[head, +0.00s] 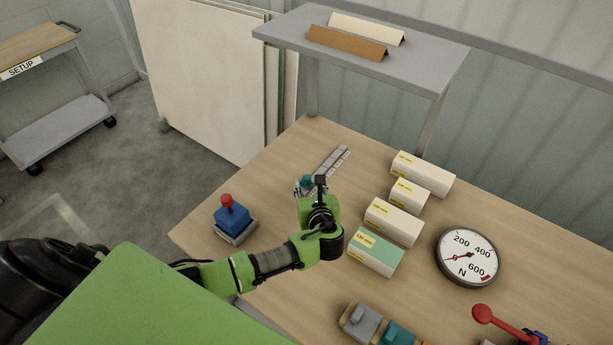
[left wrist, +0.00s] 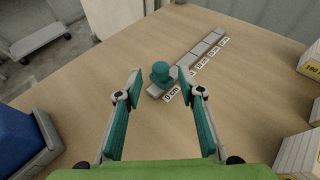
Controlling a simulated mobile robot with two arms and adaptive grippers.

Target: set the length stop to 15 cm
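The length stop is a teal knob (left wrist: 161,72) at the near end of a grey segmented rail (left wrist: 203,43), beside the label "0 cm" (left wrist: 171,96). In the head view the rail (head: 333,160) lies on the table, and the teal knob (head: 307,181) shows partly behind my gripper. My left gripper (left wrist: 159,76) is open, with its two teal-padded fingers apart on either side of the knob in the picture; I cannot tell whether they reach around it. My right gripper is not in view.
A blue box with a red button (head: 232,216) stands left of my arm. Several labelled blocks (head: 394,221), one green-topped (head: 375,252), and a round dial (head: 468,257) stand to the right. A red-knobbed lever (head: 484,313) is at lower right. A grey shelf (head: 370,50) overhangs the back.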

